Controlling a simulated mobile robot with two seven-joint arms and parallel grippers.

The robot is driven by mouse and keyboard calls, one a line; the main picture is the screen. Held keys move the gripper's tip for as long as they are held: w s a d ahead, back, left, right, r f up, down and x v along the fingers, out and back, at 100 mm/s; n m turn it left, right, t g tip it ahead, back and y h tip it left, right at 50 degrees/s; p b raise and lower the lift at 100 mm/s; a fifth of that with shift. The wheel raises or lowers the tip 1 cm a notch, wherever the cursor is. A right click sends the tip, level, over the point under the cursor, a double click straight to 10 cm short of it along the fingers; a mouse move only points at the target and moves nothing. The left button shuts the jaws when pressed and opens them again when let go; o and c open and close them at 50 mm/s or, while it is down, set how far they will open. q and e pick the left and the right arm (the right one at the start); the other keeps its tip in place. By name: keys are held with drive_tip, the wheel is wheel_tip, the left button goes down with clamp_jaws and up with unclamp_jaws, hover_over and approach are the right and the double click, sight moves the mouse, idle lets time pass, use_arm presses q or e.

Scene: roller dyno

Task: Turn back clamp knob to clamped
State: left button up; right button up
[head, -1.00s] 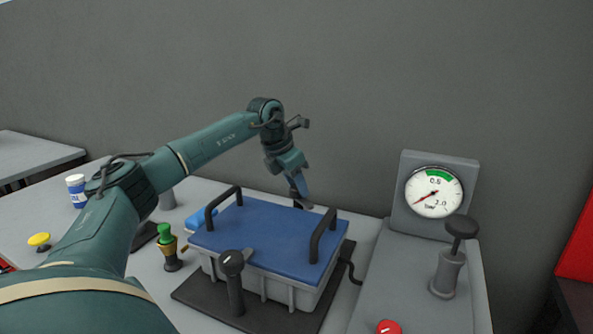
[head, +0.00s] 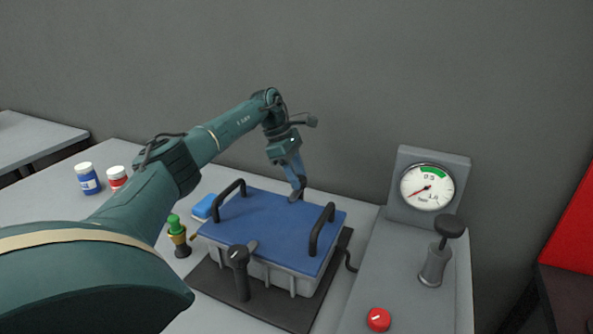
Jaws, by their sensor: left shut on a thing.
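The back clamp knob (head: 301,196) is a small dark piece at the rear edge of the blue-lidded grey box. My left gripper (head: 297,186) reaches down from above and is shut on it; its fingers hide most of the knob, so its turn angle cannot be read. The front clamp knob (head: 238,254) stands on a dark post at the near side of the box, its pointer towards the lid. The blue lid (head: 268,228) has two black handles and lies on the box. My right gripper is not in view.
A gauge (head: 427,187) on a grey stand, a black-topped plunger (head: 437,258) and a red button (head: 378,319) are at right. A green-topped brass fitting (head: 177,237) and a blue block (head: 205,206) are left of the box. Blue (head: 88,178) and red (head: 117,178) jars stand farther left.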

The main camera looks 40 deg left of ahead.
use_arm(q)
drive_tip(key=shift+m, duration=0.6)
drive_tip(key=shift+g, duration=0.3)
drive_tip(key=o, duration=1)
drive_tip(key=p+v, duration=0.1)
drive_tip(key=v, duration=1.2)
drive_tip(key=shift+p, duration=0.35)
